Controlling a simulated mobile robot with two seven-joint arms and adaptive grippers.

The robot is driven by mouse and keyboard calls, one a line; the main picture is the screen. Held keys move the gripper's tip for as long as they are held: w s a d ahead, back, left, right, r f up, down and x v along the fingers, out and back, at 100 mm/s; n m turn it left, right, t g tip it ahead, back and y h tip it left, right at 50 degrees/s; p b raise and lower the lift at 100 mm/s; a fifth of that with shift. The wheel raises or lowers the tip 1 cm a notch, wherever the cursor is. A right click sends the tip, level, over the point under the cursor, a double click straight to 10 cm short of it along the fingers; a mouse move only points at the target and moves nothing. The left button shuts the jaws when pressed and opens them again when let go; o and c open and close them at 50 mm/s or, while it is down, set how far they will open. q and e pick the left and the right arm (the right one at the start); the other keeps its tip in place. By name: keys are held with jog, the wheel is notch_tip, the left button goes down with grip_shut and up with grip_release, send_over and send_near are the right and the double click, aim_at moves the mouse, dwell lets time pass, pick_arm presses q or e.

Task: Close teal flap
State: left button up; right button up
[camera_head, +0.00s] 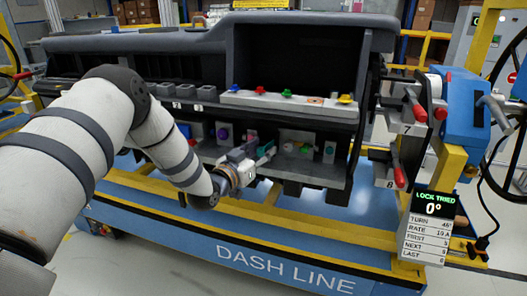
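The dashboard module (215,45) stands on a blue and yellow stand, its open side facing me. Small coloured parts sit in its lower recess. My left gripper (263,158) is at the front of the lower recess, close to these parts. Its fingers are small and blend with the parts behind, so contact and opening are unclear. My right gripper is not in view.
A shelf above the recess carries red, blue, green and yellow knobs (287,93). At the right are red-tipped clamps (418,112), a blue rotating unit (461,105) and a sign (432,225) reading "LOCK TRIED 0°". A yellow rail (300,235) runs below the module.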

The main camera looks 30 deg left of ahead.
pick_arm(q)
jog(key=shift+w+r, duration=0.15)
grip_shut()
